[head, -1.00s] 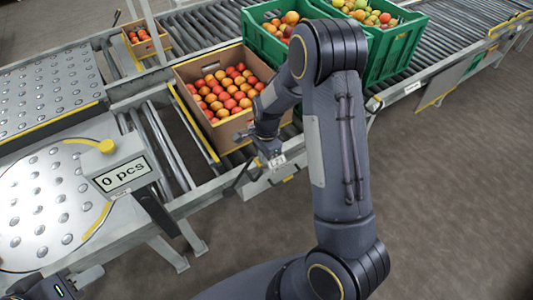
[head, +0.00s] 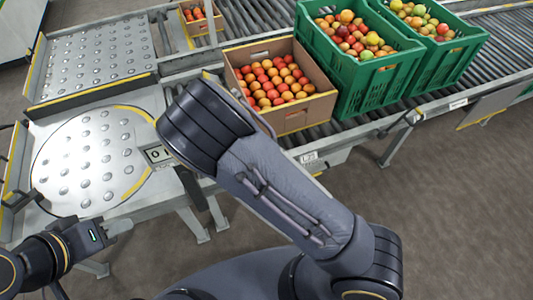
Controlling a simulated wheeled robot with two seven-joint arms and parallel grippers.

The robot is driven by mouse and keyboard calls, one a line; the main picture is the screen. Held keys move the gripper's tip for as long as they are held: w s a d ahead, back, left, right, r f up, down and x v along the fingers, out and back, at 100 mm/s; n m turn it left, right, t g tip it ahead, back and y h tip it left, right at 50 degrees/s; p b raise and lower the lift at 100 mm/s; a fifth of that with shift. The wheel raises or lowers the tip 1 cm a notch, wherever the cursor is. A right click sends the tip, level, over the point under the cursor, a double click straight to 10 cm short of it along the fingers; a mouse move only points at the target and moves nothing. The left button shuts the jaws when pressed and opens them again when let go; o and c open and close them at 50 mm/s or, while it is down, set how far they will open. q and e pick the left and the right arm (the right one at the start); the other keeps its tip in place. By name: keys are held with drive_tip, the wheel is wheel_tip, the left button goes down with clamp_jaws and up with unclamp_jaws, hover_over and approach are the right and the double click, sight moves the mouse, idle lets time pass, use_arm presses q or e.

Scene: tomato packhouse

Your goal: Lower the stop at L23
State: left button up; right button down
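A small white label plate (head: 309,158) hangs on the conveyor's front rail below the cardboard box; its text is too small to read surely as L23. The stop by the box is mostly hidden; my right arm covers the rail left of the label. A cardboard box (head: 305,117) of tomatoes stands on the rollers behind the label. My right gripper is hidden behind my own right arm. My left gripper (head: 117,228) is at lower left, in front of the round ball table and far from the label; its finger opening is not clear.
Green crates (head: 372,88) of tomatoes stand right of the box on the roller conveyor (head: 430,101). Floor at the right front is clear.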

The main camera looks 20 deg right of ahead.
drive_tip(key=shift+a, duration=0.45)
idle(0.5)
